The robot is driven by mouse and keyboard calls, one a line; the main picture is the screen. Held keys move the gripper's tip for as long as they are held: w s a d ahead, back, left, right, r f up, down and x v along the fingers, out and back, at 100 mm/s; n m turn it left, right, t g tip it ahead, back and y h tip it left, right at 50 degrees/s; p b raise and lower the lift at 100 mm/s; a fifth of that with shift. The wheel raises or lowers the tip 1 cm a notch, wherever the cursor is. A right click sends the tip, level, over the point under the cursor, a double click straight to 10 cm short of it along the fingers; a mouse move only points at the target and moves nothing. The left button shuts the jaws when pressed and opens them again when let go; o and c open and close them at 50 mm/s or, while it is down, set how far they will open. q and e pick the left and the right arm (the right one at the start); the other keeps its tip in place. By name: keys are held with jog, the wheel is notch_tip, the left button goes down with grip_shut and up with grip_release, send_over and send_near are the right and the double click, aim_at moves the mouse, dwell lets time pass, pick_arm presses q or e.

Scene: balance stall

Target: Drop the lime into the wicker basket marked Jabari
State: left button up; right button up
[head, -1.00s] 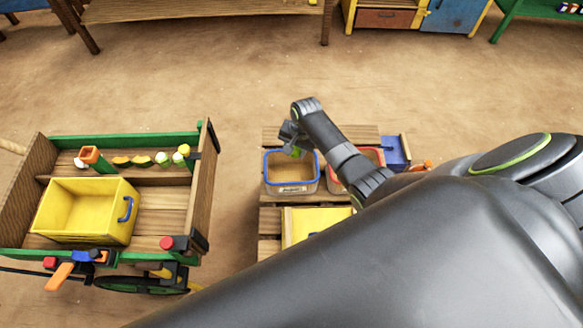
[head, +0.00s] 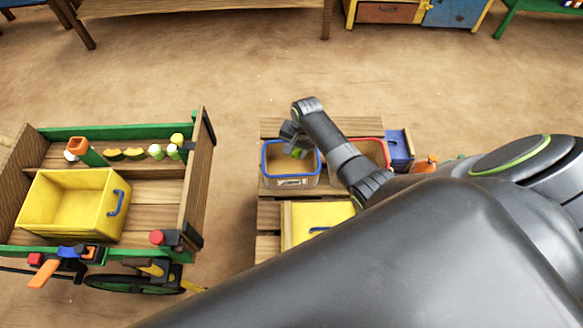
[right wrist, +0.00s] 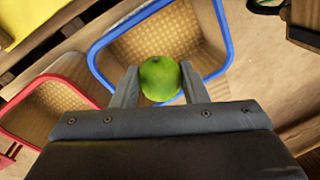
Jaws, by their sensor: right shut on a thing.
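My right gripper (head: 294,146) is shut on the green lime (right wrist: 160,78), which sits between the two fingertips in the right wrist view. In the head view the lime (head: 299,153) shows small below the fingers. The gripper holds it over the opening of a blue-rimmed basket (head: 265,160), whose woven inside shows empty where visible. A pale label (head: 291,182) is on the basket's front, too small to read. A red-rimmed basket (right wrist: 40,85) stands beside it, partly hidden by my arm in the head view. My left gripper is not in view.
The baskets stand on a slatted wooden stand with a yellow crate (head: 318,214) in front and a blue box (head: 398,148) at right. A wooden cart (head: 155,190) with a yellow bin (head: 75,200) stands at left. Bare ground separates them.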

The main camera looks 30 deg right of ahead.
jog(key=o, duration=1)
jog(key=shift+o, duration=0.2)
jog(key=shift+d+r, duration=0.1)
jog(key=shift+r, duration=0.45)
notch_tip(320, 180, up, 16)
jog(key=s+d+p, duration=0.1)
jog(key=s, duration=0.1)
jog(key=shift+d+r, duration=0.15)
jog(key=shift+d, duration=0.15)
